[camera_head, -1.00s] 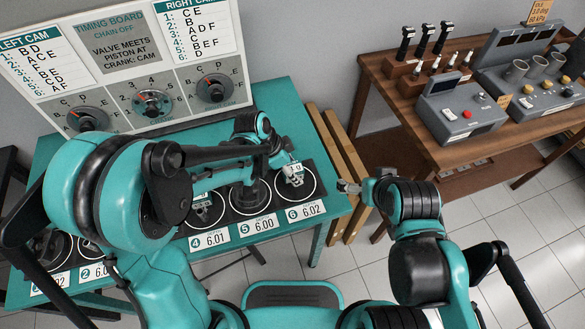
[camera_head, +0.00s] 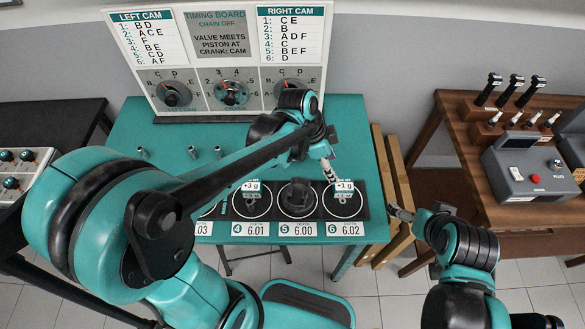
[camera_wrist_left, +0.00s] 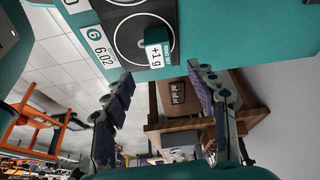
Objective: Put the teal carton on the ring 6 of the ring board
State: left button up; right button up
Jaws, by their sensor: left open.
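A small teal box with a white "+1 g" label, which I take as the teal carton (camera_head: 344,187), stands on ring 6 (camera_head: 344,209) at the right end of the ring board. In the left wrist view the carton (camera_wrist_left: 157,52) sits inside the white ring beside the "6.02" label. My left gripper (camera_head: 328,172) is just up and left of it in the head view. In the left wrist view its fingers (camera_wrist_left: 161,78) are spread and empty, with the carton beyond the tips and apart from them. My right gripper (camera_head: 400,213) is off the teal table's right edge; its jaws are too small to judge.
A dark part labelled "+3 g" (camera_head: 250,198) is on ring 4 and a dark part (camera_head: 298,195) on ring 5. The timing board (camera_head: 225,55) stands at the back. A wooden bench (camera_head: 455,110) with instruments is at the right. Small metal posts (camera_head: 190,152) stand on the teal table.

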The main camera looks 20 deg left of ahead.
pick_arm(q)
jog(key=s+a+r+n+t+y, duration=0.2)
jog(key=s+a+n, duration=0.3)
jog(key=a+n, duration=0.1)
jog(key=s+a+r+n+t+y, duration=0.2)
jog(key=s+a+r+n+t, duration=0.1)
jog(key=s+a+n, duration=0.2)
jog(key=shift+s+a+r+n+t, duration=0.15)
jog(key=shift+s+a+n+t, duration=0.15)
jog(key=shift+a+n, duration=0.9)
jog(key=shift+w+d, duration=0.1)
jog(key=shift+d, duration=0.2)
